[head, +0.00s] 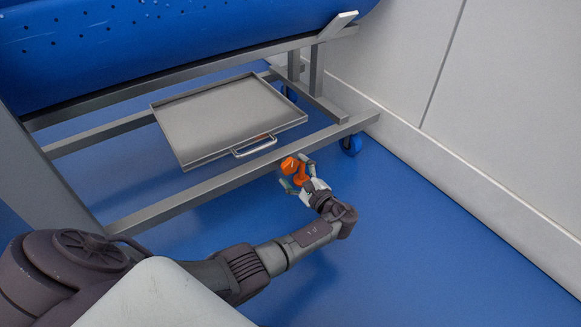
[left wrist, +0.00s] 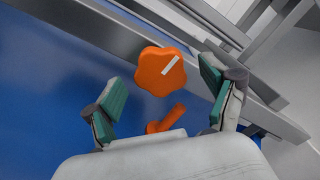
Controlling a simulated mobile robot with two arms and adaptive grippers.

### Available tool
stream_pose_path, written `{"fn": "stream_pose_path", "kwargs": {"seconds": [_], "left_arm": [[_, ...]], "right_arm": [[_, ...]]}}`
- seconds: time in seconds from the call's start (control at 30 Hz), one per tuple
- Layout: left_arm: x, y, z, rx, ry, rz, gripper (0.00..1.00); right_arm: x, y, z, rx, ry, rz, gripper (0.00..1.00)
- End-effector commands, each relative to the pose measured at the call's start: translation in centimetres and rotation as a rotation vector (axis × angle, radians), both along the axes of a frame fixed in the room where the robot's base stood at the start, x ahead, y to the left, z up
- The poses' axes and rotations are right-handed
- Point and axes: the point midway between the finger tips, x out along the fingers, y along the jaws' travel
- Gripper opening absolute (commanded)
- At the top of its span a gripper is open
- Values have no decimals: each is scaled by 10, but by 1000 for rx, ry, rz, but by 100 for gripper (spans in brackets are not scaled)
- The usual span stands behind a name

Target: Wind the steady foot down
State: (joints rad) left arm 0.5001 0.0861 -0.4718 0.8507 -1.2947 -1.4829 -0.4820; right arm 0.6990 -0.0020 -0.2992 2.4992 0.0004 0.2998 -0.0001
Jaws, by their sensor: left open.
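The orange lobed knob (head: 289,165) of the steady foot sits by the front rail of the tub carrier. In the left wrist view the knob (left wrist: 158,68) shows a white stripe on its face. A smaller orange part (left wrist: 168,119) shows below it, partly hidden by my gripper's body. My left gripper (head: 297,174) is open, with its green-padded fingers on either side of the orange parts. In the left wrist view the fingers (left wrist: 163,88) stand apart from the knob, with gaps on both sides. The foot's lower end cannot be made out. My right gripper is not in view.
The grey carrier rail (head: 215,185) runs close behind the knob. A metal tray (head: 225,115) with a handle sits within the frame under the blue tub (head: 130,40). A blue caster (head: 351,144) stands to the right, near the pale wall (head: 500,110). The blue floor (head: 430,240) in front is clear.

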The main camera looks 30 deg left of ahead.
Motion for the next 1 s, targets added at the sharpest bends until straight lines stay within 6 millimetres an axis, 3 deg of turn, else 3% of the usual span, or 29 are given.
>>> {"fn": "stream_pose_path", "kwargs": {"seconds": [0.2, 0.33, 1.0], "left_arm": [[-14, -35, -1, -2, 1, -2, 84], [-19, -46, -1, -1, 1, -1, 84], [-20, -49, -1, -1, 0, -1, 84]], "right_arm": [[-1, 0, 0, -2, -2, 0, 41], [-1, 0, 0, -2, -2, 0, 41], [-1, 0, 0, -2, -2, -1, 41]]}}
